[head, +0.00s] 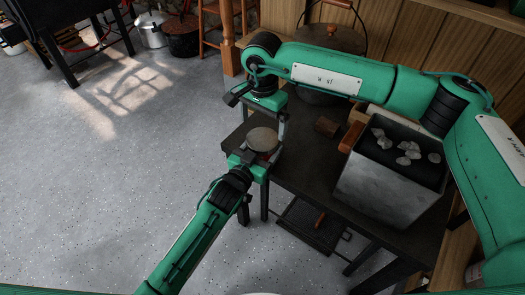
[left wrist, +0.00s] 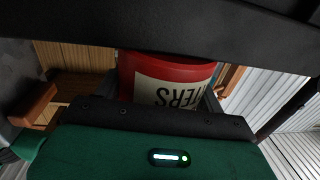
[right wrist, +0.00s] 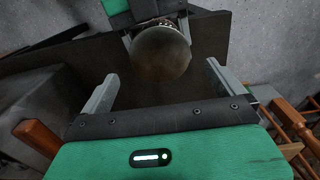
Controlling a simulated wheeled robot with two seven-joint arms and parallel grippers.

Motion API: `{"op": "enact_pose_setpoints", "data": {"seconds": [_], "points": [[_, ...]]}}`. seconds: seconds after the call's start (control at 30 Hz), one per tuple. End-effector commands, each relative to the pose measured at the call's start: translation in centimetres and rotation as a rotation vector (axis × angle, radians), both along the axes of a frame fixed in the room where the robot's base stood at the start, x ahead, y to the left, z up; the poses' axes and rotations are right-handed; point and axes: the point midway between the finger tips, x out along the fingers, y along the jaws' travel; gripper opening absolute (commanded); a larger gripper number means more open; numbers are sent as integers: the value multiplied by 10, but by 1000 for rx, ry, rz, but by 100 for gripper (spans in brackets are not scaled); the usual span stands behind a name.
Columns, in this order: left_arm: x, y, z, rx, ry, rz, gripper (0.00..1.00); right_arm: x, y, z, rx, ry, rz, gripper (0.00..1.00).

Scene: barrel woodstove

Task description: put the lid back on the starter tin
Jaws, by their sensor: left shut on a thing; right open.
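The starter tin is red with a cream label in the left wrist view (left wrist: 168,72). My left gripper (head: 258,155) is shut around its side near the left end of the dark table. A round brownish disc, which looks like the lid (head: 262,138), lies flat across the tin's top; it also shows in the right wrist view (right wrist: 160,53). I cannot tell whether it is fully seated. My right gripper (head: 260,118) is open and empty just behind and above the disc. In the right wrist view its fingers (right wrist: 162,78) stand apart, with the disc beyond them.
A grey metal bin (head: 385,192) with pale lumps on dark fill stands on the table (head: 290,172) at right. A large dark pot (head: 325,38) is behind my right arm. Floor at left is open.

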Motion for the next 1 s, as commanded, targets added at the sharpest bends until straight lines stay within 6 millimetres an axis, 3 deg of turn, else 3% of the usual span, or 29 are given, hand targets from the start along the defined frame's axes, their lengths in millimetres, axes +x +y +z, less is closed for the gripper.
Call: {"op": "enact_pose_setpoints", "data": {"seconds": [0.3, 0.73, 0.97, 1.0], "points": [[0, 0, 0, 0, 0, 0, 6, 0, 0, -45, 0, 1, 0, 99], [0, 0, 0, 0, 0, 0, 6, 0, 0, -53, 0, 0, 0, 99], [0, 0, 0, 0, 0, 0, 6, 0, 0, -53, 0, 0, 0, 54], [0, 0, 0, 0, 0, 0, 6, 0, 0, -53, 0, 0, 0, 54]]}}
